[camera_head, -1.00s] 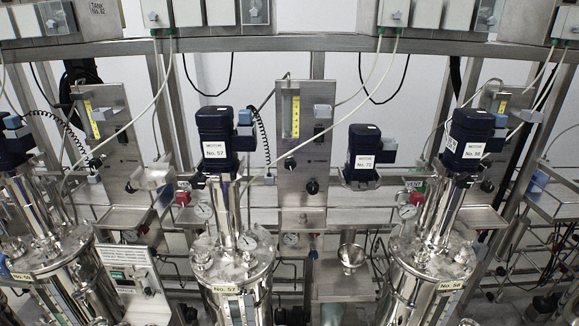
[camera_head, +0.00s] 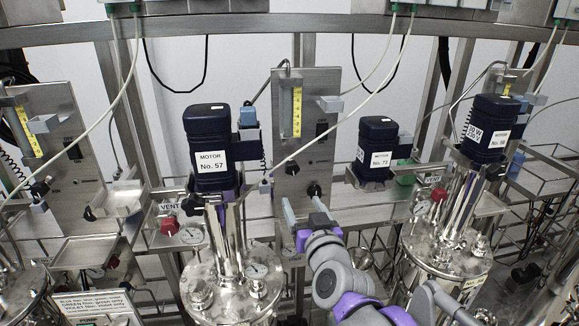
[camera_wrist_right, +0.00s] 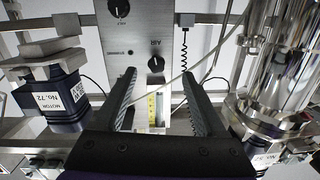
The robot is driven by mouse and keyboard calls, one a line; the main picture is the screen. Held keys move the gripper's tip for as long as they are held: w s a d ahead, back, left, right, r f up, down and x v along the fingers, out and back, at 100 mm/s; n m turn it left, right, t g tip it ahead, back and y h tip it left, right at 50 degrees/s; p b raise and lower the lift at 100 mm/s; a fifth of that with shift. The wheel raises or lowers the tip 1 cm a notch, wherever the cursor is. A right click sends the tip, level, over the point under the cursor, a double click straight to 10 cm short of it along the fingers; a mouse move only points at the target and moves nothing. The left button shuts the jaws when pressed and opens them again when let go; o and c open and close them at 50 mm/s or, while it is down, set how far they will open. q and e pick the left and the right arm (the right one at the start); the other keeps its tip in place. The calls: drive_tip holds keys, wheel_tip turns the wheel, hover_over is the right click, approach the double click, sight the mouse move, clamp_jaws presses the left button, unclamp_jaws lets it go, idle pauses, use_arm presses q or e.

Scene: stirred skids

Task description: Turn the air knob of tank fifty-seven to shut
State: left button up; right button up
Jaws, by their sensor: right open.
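The panel of tank fifty-seven (camera_head: 318,110) stands right of the motor labelled No. 57 (camera_head: 208,150). It carries a yellow-scaled gauge and two black knobs. The air knob (camera_head: 292,168) is the upper one; it also shows under its AIR label in the right wrist view (camera_wrist_right: 156,64). The second knob (camera_head: 314,190) is lower and to the right. My right gripper (camera_head: 304,208) is open and empty, just below the knobs in the head view. In the wrist view, its fingers (camera_wrist_right: 158,76) stand on both sides of the air knob's line, apparently short of it. My left gripper is out of view.
The steel tank lid (camera_head: 228,285) is left of my right arm. Motor No. 72 (camera_head: 376,150) stands to the right of the panel. A red vent knob (camera_head: 169,225) is at the left. A thin pale hose (camera_head: 330,128) crosses before the panel.

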sight(293, 170)
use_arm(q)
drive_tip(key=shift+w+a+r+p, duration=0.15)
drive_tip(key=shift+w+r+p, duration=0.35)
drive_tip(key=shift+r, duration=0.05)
use_arm(e)
drive_tip(key=shift+m+t+h, duration=0.3)
drive_tip(key=shift+m+t, duration=0.1)
drive_tip(key=shift+t, duration=0.1)
drive_tip(key=w, duration=0.4)
drive_tip(key=w+a+r, duration=0.1)
drive_tip(key=w, duration=0.3)
drive_tip(key=w+a, duration=0.1)
drive_tip(key=w, duration=0.3)
drive_tip(key=shift+w+a+r, duration=0.1)
drive_tip(key=shift+w+r, duration=0.15)
drive_tip(key=shift+r, duration=0.15)
clamp_jaws()
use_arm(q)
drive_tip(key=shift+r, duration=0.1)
